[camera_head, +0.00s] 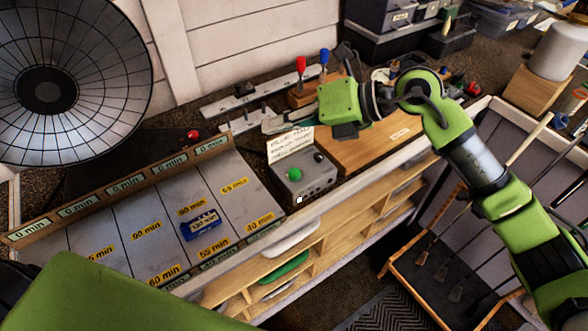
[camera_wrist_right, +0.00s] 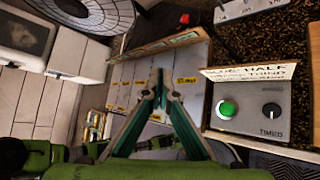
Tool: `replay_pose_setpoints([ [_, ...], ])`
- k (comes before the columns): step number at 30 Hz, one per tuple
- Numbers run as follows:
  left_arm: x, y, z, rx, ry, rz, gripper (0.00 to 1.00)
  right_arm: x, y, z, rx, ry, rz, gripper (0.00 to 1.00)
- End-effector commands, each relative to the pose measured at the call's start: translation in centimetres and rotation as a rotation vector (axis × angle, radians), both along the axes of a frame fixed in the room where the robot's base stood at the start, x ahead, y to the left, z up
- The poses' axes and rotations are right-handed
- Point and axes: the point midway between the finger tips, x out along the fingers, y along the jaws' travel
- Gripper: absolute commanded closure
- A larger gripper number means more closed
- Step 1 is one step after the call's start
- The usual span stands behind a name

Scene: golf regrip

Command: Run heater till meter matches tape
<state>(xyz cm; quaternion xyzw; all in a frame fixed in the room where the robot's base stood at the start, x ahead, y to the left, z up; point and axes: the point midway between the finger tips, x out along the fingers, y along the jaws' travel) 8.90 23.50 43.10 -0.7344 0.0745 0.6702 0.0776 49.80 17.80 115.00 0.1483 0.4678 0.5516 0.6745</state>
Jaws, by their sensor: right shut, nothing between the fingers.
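A round, dish-shaped heater (camera_head: 98,70) with a wire grille stands at the upper left; part of it also shows in the right wrist view (camera_wrist_right: 90,12). A grey control box (camera_head: 318,182) on the bench carries a green button (camera_head: 294,174) and a black knob (camera_head: 318,157). My right gripper (camera_head: 266,127) is shut and empty, above the bench behind the box. My left gripper is out of view.
A lettered card (camera_head: 291,143) stands behind the box. A small red knob (camera_head: 192,134) is behind the board. Red and blue-handled tools (camera_head: 301,66) stand behind my right gripper. A wooden board (camera_head: 365,150) lies right of the box. Open shelves (camera_head: 340,235) are below the bench.

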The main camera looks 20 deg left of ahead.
Motion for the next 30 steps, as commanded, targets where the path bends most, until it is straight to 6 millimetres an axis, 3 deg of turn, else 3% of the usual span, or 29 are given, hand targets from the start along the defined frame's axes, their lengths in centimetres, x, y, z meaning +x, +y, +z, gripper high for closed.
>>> replay_pose_setpoints([
  [3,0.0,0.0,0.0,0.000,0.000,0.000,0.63,1.5,-2.3,-1.6,-0.198,-0.096,0.005,1.00],
  [7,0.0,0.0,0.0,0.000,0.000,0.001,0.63,2.2,-3.5,-2.2,-0.282,-0.129,0.002,1.00],
  [20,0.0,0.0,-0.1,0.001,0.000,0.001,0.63,2.2,-3.6,-2.5,-0.286,-0.130,0.003,1.00],
  [30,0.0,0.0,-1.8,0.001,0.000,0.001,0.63,2.2,-3.6,-5.7,-0.285,-0.129,0.003,1.00],
])
